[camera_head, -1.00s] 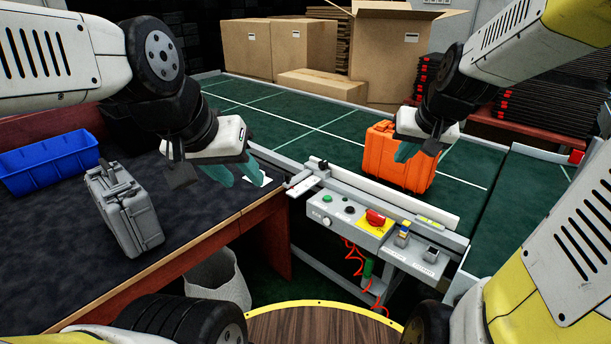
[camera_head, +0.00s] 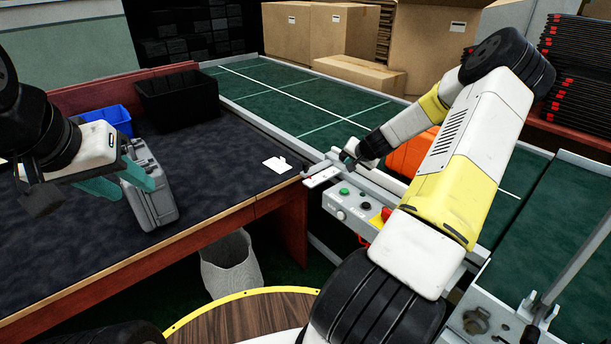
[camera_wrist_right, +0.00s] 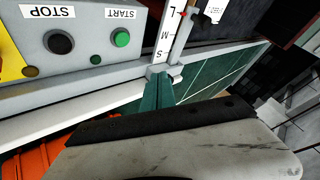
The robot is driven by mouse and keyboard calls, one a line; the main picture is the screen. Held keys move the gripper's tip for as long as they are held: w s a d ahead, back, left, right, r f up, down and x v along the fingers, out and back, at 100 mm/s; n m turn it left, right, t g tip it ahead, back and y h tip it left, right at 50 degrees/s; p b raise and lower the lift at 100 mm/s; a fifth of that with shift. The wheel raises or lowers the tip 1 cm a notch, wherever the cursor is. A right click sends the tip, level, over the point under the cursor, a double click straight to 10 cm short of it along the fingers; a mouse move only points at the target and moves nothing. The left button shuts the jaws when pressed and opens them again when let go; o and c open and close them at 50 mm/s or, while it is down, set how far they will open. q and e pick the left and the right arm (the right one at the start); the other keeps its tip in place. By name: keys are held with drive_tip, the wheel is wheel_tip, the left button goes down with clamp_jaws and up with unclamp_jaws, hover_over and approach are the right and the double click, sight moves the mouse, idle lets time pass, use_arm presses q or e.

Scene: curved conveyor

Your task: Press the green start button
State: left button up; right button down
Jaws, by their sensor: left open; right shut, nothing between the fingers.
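The green start button (camera_head: 344,191) is on the grey control box (camera_head: 335,205) at the conveyor's edge. In the right wrist view the green button (camera_wrist_right: 121,38) sits under a START label, beside a black STOP button (camera_wrist_right: 60,42). My right gripper (camera_wrist_right: 158,84) is shut and empty, its teal fingertips close to the box's edge, below and right of the green button in that view and apart from it. In the head view its fingers are hard to make out. My left gripper (camera_head: 122,182) is open and empty in front of the grey case (camera_head: 152,200).
A red knob (camera_head: 384,215) is on the same box. An orange case (camera_head: 408,154) lies on the green conveyor (camera_head: 290,98), partly behind my right arm. A black bin (camera_head: 178,98) and a blue bin (camera_head: 108,115) stand on the dark table, whose middle is clear.

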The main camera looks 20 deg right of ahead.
sight(346, 192)
drive_tip(key=shift+w+f, duration=0.4)
drive_tip(key=shift+f, duration=0.1)
drive_tip(key=shift+f, duration=4.4)
drive_tip(key=shift+f, duration=0.15)
drive_tip(key=shift+f, duration=0.25)
